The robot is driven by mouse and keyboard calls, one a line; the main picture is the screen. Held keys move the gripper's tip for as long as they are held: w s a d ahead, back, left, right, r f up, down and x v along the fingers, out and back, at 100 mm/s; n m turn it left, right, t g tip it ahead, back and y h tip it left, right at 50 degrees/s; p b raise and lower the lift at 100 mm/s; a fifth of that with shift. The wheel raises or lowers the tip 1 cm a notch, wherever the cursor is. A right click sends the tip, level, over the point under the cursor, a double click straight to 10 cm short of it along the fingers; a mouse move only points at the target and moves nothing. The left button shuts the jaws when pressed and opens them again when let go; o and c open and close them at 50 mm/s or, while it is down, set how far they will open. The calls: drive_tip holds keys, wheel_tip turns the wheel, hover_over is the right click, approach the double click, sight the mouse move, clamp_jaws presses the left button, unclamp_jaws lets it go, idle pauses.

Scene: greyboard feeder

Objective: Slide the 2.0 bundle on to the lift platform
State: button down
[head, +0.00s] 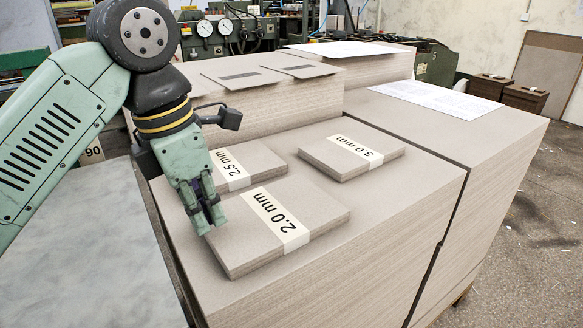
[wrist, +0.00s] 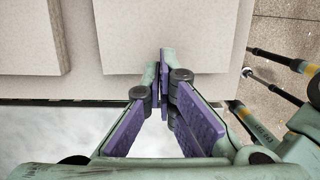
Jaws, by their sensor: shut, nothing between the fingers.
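The 2.0 bundle (head: 312,212), a flat grey board stack with a white label band, lies on a large board stack (head: 330,275). My gripper (head: 207,222) is shut and empty, pointing down at the bundle's left edge. In the wrist view the closed fingertips (wrist: 162,75) overlap the near edge of a board bundle (wrist: 190,35); I cannot tell whether they touch it. A smooth grey surface (head: 95,250), apparently the lift platform, lies left of the stack. It also shows in the wrist view (wrist: 60,140), with a dark gap before the stack.
The 2.5 bundle (head: 262,163) lies just behind the 2.0 bundle, and the 3.0 bundle (head: 385,160) lies behind to the right. Taller board stacks stand behind. A white sheet (head: 440,98) lies on the right stack. The grey surface is bare where visible.

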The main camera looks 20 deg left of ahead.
sight(283, 205)
drive_tip(key=shift+w+d+r, duration=0.1)
drive_tip(key=shift+w+d, duration=0.25)
drive_tip(key=shift+w, duration=0.25)
drive_tip(key=w+d+p, duration=0.1)
drive_tip(key=w+d, duration=0.1)
drive_tip(key=w, duration=0.1)
drive_tip(key=w+d+p, duration=0.3)
drive_tip(key=w+d, duration=0.2)
drive_tip(key=shift+w+r+p, duration=0.1)
drive_tip(key=shift+w+p, duration=0.2)
drive_tip(key=shift+p, duration=0.05)
drive_tip(key=shift+s+a+f, duration=0.1)
drive_tip(key=shift+f, duration=0.85)
drive_tip(key=shift+b, duration=0.35)
